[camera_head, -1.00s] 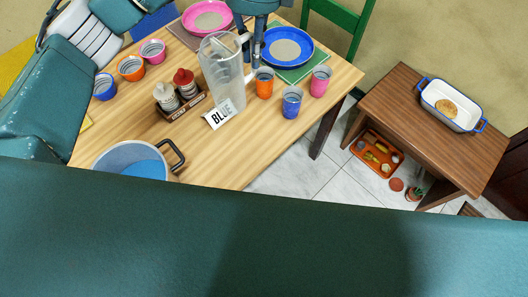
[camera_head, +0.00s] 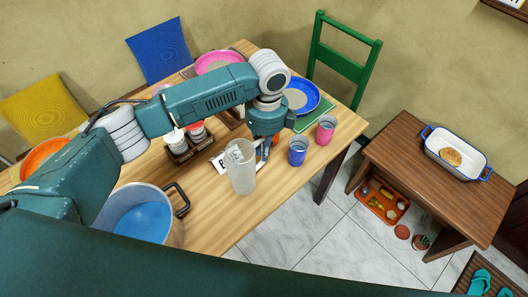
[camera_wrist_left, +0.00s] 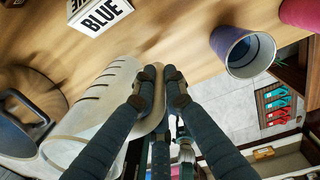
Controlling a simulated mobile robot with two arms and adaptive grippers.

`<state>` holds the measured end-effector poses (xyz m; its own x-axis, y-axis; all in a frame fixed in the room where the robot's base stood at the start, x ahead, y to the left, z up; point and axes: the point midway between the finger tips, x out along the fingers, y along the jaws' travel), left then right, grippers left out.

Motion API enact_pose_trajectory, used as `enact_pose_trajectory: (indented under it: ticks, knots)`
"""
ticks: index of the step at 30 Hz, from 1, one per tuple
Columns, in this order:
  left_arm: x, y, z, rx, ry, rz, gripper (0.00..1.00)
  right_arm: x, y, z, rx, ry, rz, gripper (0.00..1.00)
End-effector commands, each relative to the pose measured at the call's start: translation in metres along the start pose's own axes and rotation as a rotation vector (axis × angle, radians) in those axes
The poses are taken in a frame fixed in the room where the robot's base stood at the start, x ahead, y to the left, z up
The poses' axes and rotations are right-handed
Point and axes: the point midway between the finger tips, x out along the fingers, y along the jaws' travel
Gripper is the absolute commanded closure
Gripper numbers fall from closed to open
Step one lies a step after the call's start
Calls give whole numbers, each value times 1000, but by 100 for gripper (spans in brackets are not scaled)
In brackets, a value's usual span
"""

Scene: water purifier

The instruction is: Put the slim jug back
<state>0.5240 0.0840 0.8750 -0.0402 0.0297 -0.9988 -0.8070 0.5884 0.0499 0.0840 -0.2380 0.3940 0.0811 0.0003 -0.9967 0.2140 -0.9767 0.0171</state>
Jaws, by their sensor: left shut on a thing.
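The slim jug (camera_head: 241,172) is a clear, tall vessel near the front edge of the wooden table in the head view. My left gripper (camera_head: 265,142) is at its back right side, shut on it; the gripper hides part of the jug's handle side. In the left wrist view the jug (camera_wrist_left: 95,112) lies tilted across the left half, against the closed fingers (camera_wrist_left: 160,84). I cannot tell whether its base touches the table. My right gripper is not in view.
A large pot (camera_head: 172,210) with blue inside stands left of the jug. A condiment rack (camera_head: 190,146), a white BLUE sign (camera_wrist_left: 100,14), a blue cup (camera_head: 297,151) and a pink cup (camera_head: 326,130) are close by. A side table (camera_head: 410,160) stands right, across a floor gap.

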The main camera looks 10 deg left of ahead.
Motion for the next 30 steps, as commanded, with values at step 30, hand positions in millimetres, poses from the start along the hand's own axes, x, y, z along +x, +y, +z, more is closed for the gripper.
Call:
enact_pose_trajectory:
  ticks: [30]
  knots:
    - [24,-2,0,0,-1,-2,70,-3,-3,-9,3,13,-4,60]
